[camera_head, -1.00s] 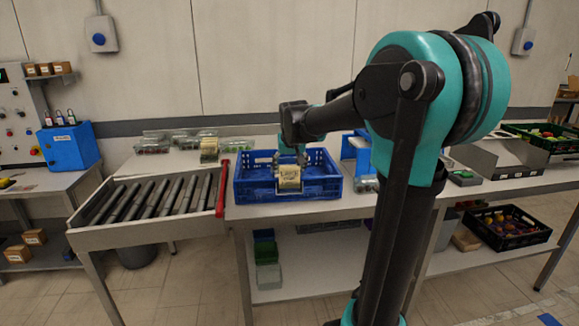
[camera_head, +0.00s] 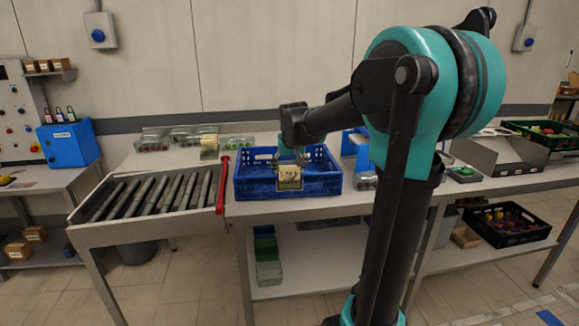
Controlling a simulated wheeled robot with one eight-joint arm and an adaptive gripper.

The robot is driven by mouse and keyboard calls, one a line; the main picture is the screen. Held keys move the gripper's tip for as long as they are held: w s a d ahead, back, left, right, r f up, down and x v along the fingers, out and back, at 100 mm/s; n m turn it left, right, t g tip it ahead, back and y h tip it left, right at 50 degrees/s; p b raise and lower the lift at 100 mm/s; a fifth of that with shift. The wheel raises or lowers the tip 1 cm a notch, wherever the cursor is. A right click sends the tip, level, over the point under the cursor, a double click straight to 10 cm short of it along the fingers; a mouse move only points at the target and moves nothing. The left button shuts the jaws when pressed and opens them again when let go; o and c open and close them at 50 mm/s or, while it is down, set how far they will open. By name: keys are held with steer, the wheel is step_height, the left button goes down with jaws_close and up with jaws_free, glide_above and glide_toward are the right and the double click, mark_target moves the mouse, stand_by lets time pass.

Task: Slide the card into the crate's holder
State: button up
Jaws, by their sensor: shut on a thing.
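A blue crate (camera_head: 322,185) stands on the table just right of the roller conveyor. A cream card (camera_head: 289,177) with dark print is upright at the crate's front wall. My gripper (camera_head: 289,160) is above the card, inside the crate's outline, and is shut on the card's upper edge. The card covers the part of the front wall behind it, so the holder is hidden. I cannot tell whether the card's lower edge is inside the holder or in front of it.
A roller conveyor (camera_head: 150,202) with a red bar (camera_head: 222,184) at its end lies left of the crate. A stack of cards (camera_head: 209,147) and clear punnets (camera_head: 154,141) stand behind. A blue stand (camera_head: 357,145) is right of the crate. My arm hides part of the table.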

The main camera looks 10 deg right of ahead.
steer(key=o, duration=1)
steer(key=shift+o, duration=0.2)
steer(key=shift+r, duration=0.1)
steer(key=shift+r, duration=3.4)
steer(key=shift+s+f, duration=0.1)
